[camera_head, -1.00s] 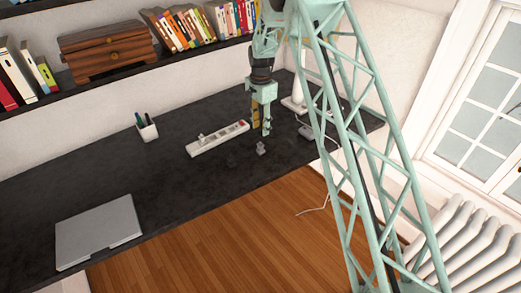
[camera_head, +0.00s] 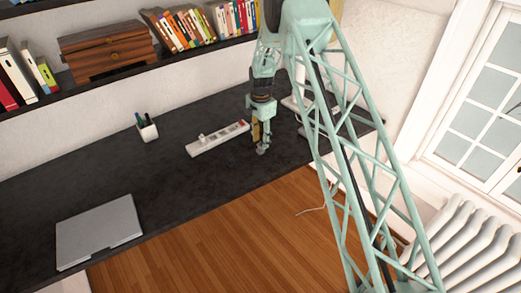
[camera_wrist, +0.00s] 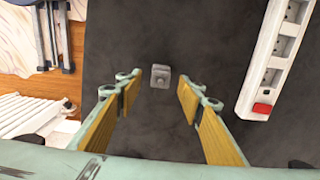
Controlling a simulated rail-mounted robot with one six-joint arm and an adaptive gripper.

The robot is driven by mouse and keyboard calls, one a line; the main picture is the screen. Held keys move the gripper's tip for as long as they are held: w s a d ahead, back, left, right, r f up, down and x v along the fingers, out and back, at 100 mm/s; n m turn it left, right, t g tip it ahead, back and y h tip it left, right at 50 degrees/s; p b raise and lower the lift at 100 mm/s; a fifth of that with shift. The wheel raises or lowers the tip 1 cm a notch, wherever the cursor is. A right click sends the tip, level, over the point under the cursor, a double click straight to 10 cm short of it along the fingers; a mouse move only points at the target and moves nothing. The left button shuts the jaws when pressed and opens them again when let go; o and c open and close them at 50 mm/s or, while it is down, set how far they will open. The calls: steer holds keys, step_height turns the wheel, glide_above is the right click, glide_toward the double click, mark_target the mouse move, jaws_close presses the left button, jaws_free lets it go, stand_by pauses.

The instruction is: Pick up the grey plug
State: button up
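The grey plug (camera_wrist: 160,76) is a small grey block with a round stub. It lies on the dark desk (camera_wrist: 135,35). In the wrist view it sits between and a little beyond the two fingertips of my gripper (camera_wrist: 156,92), with dark desk visible on both sides of it. The fingers are apart, have wooden-coloured pads and hold nothing. In the head view my gripper (camera_head: 258,143) points down close above the desk, and the plug (camera_head: 262,151) shows just below its fingertips, partly hidden by them.
A white power strip (camera_head: 217,139) with a red switch lies left of my gripper. A pen cup (camera_head: 147,130) stands further left, and a laptop (camera_head: 98,231) lies at the desk's left front. White objects stand behind my arm's lattice. The desk between laptop and strip is clear.

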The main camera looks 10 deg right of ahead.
mark_target(261, 144)
steer(key=shift+f+p, duration=0.3)
steer(key=shift+f, duration=2.3)
steer(key=shift+c, duration=0.4)
steer(key=c, duration=0.8)
steer(key=shift+c, duration=0.2)
steer(key=shift+r, duration=0.2)
steer(key=shift+c, duration=0.2)
steer(key=shift+r, duration=1.6)
steer(key=s+a, duration=0.2)
steer(key=s, duration=0.2)
steer(key=s+a+r+b, duration=0.1)
steer(key=s+a, duration=0.1)
steer(key=s, duration=0.3)
steer(key=s+a, duration=0.3)
steer(key=s, duration=0.2)
steer(key=shift+s+a+r+b, duration=0.1)
steer(key=shift+s+r+b, duration=0.1)
steer(key=shift+b, duration=0.15)
